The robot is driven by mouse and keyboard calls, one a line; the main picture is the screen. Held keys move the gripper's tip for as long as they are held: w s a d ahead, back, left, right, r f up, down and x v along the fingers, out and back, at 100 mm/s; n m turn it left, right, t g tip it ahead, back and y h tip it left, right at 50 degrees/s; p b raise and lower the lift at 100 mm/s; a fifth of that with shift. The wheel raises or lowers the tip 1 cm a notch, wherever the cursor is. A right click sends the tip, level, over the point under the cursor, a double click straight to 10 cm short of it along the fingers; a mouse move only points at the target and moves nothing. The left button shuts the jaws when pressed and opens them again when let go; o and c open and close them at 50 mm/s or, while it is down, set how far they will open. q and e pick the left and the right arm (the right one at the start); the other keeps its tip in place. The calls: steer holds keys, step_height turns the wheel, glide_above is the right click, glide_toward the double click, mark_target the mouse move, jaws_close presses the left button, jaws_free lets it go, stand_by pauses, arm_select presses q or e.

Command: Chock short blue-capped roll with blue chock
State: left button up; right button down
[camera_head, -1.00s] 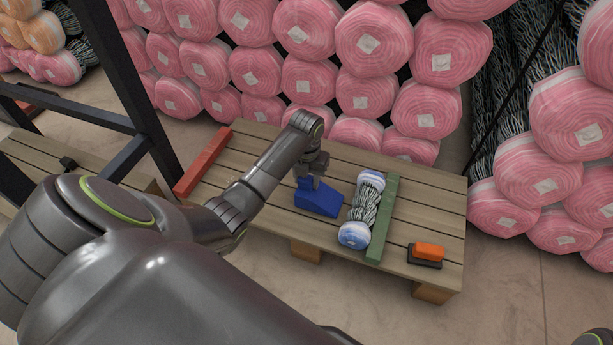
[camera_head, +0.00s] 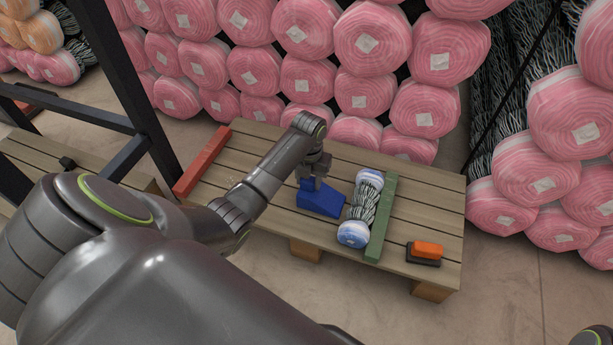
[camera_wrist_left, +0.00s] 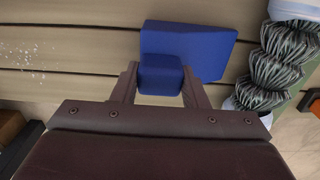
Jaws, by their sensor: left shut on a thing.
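The blue chock (camera_head: 320,200) is a wedge on the wooden pallet, just left of the short blue-capped roll. My left gripper (camera_head: 315,178) is shut on the chock's raised block. In the left wrist view the gripper's fingers (camera_wrist_left: 160,88) stand on both sides of that block, and the chock's wider part (camera_wrist_left: 205,45) extends beyond it. The short roll (camera_head: 363,208) has pale blue-white ends and a dark mesh middle. It lies against the green bar (camera_head: 382,218) on its right. A narrow gap shows between chock and roll. My right gripper is not in view.
The pallet (camera_head: 430,205) also holds a red bar (camera_head: 202,160) at its left end and an orange block on a black base (camera_head: 426,251) at front right. Stacked pink rolls (camera_head: 370,45) stand behind. A dark metal frame (camera_head: 135,90) rises at left.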

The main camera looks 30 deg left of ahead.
arm_select(q)
steer(key=shift+w+d, duration=0.1)
steer(key=shift+d, duration=0.2)
steer(key=shift+d, duration=0.3)
steer(key=shift+w+d+p, duration=0.15)
steer(key=shift+d+p, duration=0.15)
steer(key=shift+p, duration=0.1)
steer(key=shift+d, duration=0.3)
steer(key=shift+w+d, duration=0.1)
steer(key=shift+d, duration=0.2)
steer(key=o, duration=1.3)
